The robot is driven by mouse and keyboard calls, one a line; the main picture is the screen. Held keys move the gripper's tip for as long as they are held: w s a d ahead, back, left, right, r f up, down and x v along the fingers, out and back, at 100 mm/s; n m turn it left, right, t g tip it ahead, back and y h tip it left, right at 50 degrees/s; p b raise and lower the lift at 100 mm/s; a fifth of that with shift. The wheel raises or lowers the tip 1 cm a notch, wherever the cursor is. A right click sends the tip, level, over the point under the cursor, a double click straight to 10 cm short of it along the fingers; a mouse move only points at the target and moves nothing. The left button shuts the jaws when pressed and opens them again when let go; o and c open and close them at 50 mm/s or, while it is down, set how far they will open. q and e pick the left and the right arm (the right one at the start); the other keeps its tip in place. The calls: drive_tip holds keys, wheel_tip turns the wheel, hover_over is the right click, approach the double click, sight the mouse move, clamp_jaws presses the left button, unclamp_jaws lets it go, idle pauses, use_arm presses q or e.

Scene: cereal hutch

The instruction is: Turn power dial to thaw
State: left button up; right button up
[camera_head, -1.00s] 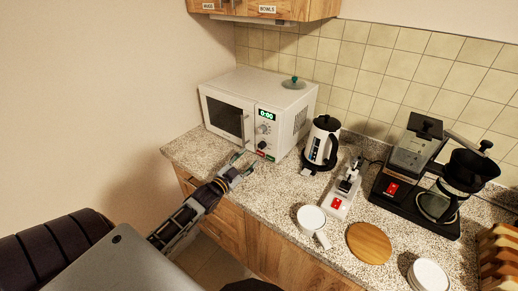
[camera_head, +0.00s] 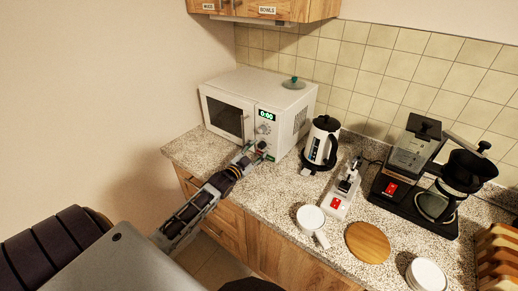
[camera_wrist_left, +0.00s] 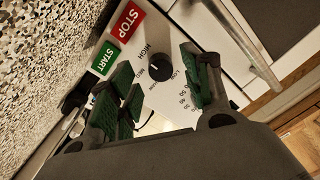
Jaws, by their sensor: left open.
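The white microwave (camera_head: 228,90) stands at the back left of the counter, its display reading 0:00. In the left wrist view its black power dial (camera_wrist_left: 160,67) has HIGH, MED and LOW printed around it. The thaw mark cannot be made out. My left gripper (camera_head: 256,150) is at the lower part of the control panel. In the left wrist view the gripper (camera_wrist_left: 165,85) is open, with green-padded fingers on either side of the dial's line of view. Contact with the dial cannot be told. My right gripper is not in view.
The red STOP button (camera_wrist_left: 127,22) and green START button (camera_wrist_left: 104,58) are beside the dial. A white kettle (camera_head: 321,144) stands right of the microwave.

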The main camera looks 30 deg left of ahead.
use_arm(q)
drive_tip(key=shift+w, duration=1.1)
drive_tip(key=c, duration=1)
drive_tip(key=shift+c, duration=0.2)
